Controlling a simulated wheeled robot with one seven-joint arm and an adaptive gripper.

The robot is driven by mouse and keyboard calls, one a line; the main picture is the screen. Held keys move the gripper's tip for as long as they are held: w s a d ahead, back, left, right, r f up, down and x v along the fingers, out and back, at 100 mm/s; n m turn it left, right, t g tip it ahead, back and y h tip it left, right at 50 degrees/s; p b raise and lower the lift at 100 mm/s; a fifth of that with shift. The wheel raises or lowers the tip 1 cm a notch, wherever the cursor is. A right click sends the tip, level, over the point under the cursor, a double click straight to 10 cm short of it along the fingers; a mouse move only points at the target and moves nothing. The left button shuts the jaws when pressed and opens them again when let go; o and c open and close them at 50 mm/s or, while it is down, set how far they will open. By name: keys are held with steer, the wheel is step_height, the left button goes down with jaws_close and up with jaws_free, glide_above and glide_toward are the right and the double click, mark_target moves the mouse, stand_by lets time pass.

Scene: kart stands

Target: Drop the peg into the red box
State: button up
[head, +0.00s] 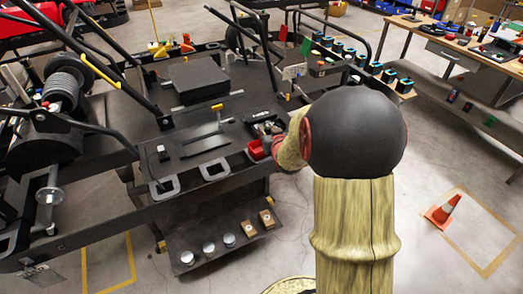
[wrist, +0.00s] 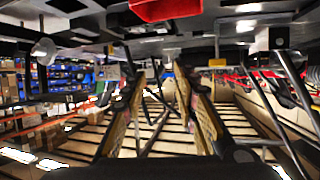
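The red box (head: 257,149) is a small open bin at the front edge of the dark kart stand, beside the end of my arm. Its red side (wrist: 165,9) also shows at the top edge of the wrist view, above the gap between my fingers. My gripper (wrist: 166,84) has its two fingers apart, with no clearly held thing between them. In the head view its fingers are hard to make out against the dark stand next to the box. I cannot make out the peg for certain in either view.
A yellow-handled tool (head: 218,118) and a black case (head: 198,79) are on the stand. A workbench (head: 455,50) stands at right. An orange cone (head: 442,211) stands on the open floor.

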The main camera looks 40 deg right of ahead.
steer(key=v, duration=0.8)
steer(key=shift+s+a, duration=0.1)
steer(key=s+a+f+g+y, duration=0.2)
steer(key=s+a+f+g, duration=0.2)
steer(key=s+f+g, duration=0.45)
steer(key=s+a+r+n+y, duration=0.1)
steer(key=s+a+r+n, duration=0.1)
steer(key=a+r, duration=0.4)
steer(key=s+a+r+n+t+y, duration=0.1)
steer(key=s+a+r, duration=0.4)
steer(key=a, duration=0.6)
steer(key=s+a+r+n+t+y, duration=0.1)
steer(key=s+a+r+n+y, duration=0.1)
steer(key=a+r, duration=0.4)
steer(key=s+a, duration=0.1)
steer(key=a, duration=0.2)
steer(key=shift+s+a+r+n, duration=0.2)
steer(key=shift+r+n, duration=0.1)
